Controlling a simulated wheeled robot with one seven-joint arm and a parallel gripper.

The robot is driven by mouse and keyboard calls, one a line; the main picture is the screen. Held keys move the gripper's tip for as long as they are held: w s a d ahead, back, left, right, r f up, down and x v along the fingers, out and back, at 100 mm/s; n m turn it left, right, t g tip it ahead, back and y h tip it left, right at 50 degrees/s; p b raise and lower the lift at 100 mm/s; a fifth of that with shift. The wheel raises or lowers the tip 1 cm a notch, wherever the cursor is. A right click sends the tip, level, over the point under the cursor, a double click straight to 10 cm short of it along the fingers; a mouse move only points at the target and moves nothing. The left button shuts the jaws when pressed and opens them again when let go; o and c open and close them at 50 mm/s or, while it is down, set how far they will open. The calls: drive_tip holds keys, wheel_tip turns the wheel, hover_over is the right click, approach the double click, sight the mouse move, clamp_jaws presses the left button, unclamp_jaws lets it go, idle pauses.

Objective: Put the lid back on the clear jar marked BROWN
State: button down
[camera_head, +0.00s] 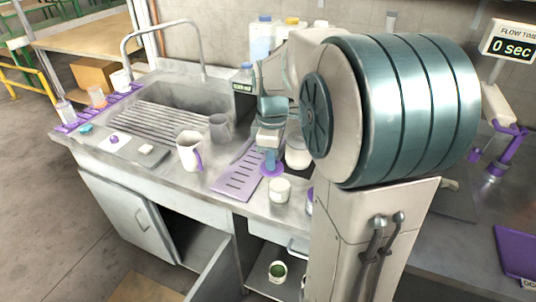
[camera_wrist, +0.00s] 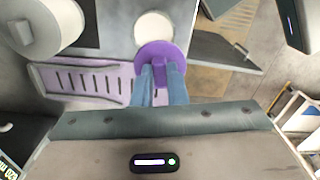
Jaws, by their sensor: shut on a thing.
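My gripper (camera_head: 269,158) is shut on a purple lid (camera_head: 272,170) by its raised knob, with the disc facing down. The lid shows in the wrist view (camera_wrist: 153,51) just past my fingertips. A small pale jar (camera_head: 280,190) stands on the counter just in front of the lid; in the wrist view its round pale top (camera_wrist: 153,26) lies beyond the lid, partly covered by it. A larger whitish container (camera_head: 298,155) stands behind, partly hidden by my arm. No BROWN marking is readable on either.
A purple slotted mat (camera_head: 236,177) lies left of the jar. A white mug (camera_head: 189,152) and a grey mug (camera_head: 221,128) stand near the sink (camera_head: 185,92). Cabinet doors below hang open. A container with green contents (camera_head: 278,269) sits below the counter.

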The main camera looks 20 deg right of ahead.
sight(281, 165)
drive_tip(key=n+p, duration=0.1)
drive_tip(key=n, duration=0.1)
drive_tip(key=d+r+n+p, duration=0.1)
drive_tip(key=n+p, duration=0.1)
drive_tip(key=n, duration=0.1)
drive_tip(key=shift+s+d+r, duration=0.1)
drive_tip(key=shift+d+r, duration=0.05)
drive_tip(key=n+p, duration=0.1)
drive_tip(key=n, duration=0.1)
drive_tip(key=d+n+p, duration=0.1)
drive_tip(key=n, duration=0.1)
drive_tip(key=shift+s, duration=0.1)
drive_tip(key=shift+f+b, duration=2.3)
drive_tip(key=shift+f, duration=0.85)
drive_tip(key=shift+f, duration=0.15)
drive_tip(key=c, duration=0.9)
unclamp_jaws()
